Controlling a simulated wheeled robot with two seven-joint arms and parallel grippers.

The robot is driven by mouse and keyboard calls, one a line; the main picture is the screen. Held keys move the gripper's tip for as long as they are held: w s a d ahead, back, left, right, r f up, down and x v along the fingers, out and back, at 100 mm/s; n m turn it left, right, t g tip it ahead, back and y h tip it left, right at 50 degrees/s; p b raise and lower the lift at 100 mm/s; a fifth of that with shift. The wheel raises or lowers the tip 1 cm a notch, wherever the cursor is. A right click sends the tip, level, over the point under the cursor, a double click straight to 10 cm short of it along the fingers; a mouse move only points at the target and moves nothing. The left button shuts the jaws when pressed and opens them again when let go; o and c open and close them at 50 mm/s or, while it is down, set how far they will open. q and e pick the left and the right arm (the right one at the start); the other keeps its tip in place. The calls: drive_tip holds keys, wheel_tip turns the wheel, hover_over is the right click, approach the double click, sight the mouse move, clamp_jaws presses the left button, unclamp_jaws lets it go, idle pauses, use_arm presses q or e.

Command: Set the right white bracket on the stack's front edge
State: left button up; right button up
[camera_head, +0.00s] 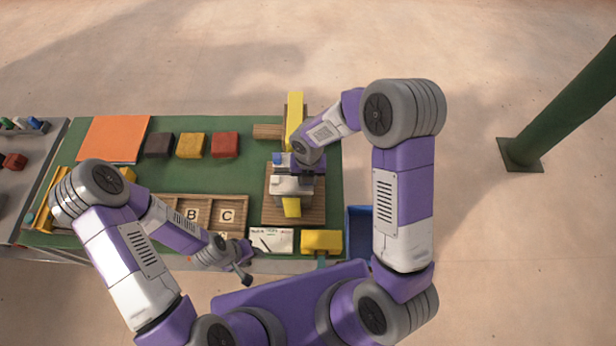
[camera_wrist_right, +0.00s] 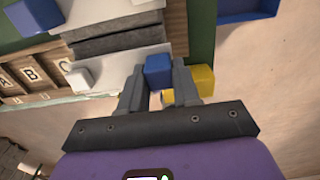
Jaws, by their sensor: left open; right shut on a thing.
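The stack (camera_wrist_right: 120,42) shows grey layers and a white plate (camera_wrist_right: 118,68) in the right wrist view; in the head view my right arm partly covers the stack (camera_head: 292,186). A small white bracket-like piece (camera_wrist_right: 79,80) sits at the plate's left corner. My right gripper (camera_wrist_right: 158,82) is shut on a blue block (camera_wrist_right: 158,69), close to the plate's right end; I cannot tell if they touch. No white bracket shows between its fingers. My left gripper (camera_head: 244,276) is open and empty near the table's front edge.
A yellow block (camera_head: 321,241) and a white card (camera_head: 271,241) lie at the front of the green table. A lettered wooden tray (camera_head: 236,202) stands left of the stack. A blue bin (camera_head: 358,220) is at right. A yellow bar (camera_head: 294,118) is behind the stack.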

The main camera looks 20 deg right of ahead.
drive_tip(key=shift+f+b, duration=0.3)
drive_tip(key=shift+f, duration=0.1)
drive_tip(key=o, duration=1.1)
wheel_tip(320, 180, up, 8)
drive_tip(key=shift+f+p, duration=0.2)
drive_tip(key=shift+p, duration=0.1)
